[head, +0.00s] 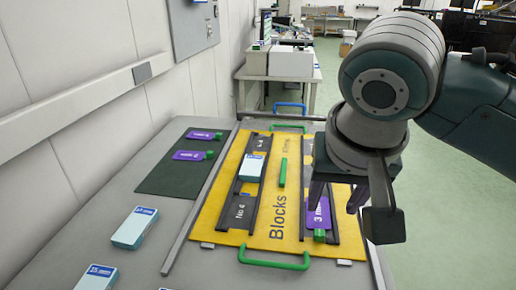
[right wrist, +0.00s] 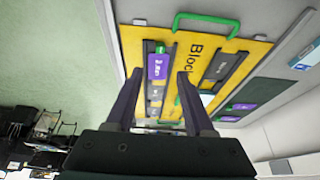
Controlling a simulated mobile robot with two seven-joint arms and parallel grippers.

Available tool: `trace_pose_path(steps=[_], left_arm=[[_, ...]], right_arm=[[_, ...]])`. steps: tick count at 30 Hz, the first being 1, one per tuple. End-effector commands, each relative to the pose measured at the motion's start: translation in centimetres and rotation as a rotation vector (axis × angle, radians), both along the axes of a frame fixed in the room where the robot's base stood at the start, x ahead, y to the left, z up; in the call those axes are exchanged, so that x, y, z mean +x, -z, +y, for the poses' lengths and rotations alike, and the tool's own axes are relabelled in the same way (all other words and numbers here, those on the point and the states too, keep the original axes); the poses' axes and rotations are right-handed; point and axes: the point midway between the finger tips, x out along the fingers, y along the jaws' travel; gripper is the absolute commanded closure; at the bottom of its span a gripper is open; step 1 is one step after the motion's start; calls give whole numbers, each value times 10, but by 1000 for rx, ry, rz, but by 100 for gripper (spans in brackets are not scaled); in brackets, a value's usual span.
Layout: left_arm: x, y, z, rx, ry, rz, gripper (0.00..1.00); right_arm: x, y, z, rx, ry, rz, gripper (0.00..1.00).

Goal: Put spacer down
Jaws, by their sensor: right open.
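A purple spacer (head: 318,212) marked "3 m…" with a green end lies in the right-hand dark track of the yellow "Blocks" board (head: 219,222). The spacer also shows in the right wrist view (right wrist: 159,67), between the fingertips in the picture. My right gripper (head: 337,205) is open above the right side of the board; its two fingers (right wrist: 159,76) stand apart, and I see no contact with the spacer. The gripper partly hides the track. My left gripper is not in view.
A pale blue block (head: 251,168) sits in the left track, near a "No 4" plate (head: 239,208). Two purple spacers (head: 202,155) lie on a dark mat (head: 154,180). Green handles (head: 273,262) rise from the board. A wall is at left.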

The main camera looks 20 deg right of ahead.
Motion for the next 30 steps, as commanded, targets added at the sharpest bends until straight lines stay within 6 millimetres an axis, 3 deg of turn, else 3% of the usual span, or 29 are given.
trace_pose_path(steps=[3,7,12,14,18,21,25,30], left_arm=[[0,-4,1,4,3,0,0],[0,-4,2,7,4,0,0],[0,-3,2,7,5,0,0],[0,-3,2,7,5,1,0],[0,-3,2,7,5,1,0],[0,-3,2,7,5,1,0],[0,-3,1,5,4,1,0],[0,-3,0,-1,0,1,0]], right_arm=[[-4,-10,3,2,-4,1,47],[-22,-2,19,25,-93,23,47],[-76,21,54,83,-365,55,47],[-97,25,59,88,-453,56,47],[-140,27,56,59,-599,62,47],[-161,26,48,23,-663,75,47],[-174,25,41,-8,-705,86,47],[-175,25,40,-14,-715,89,47]])
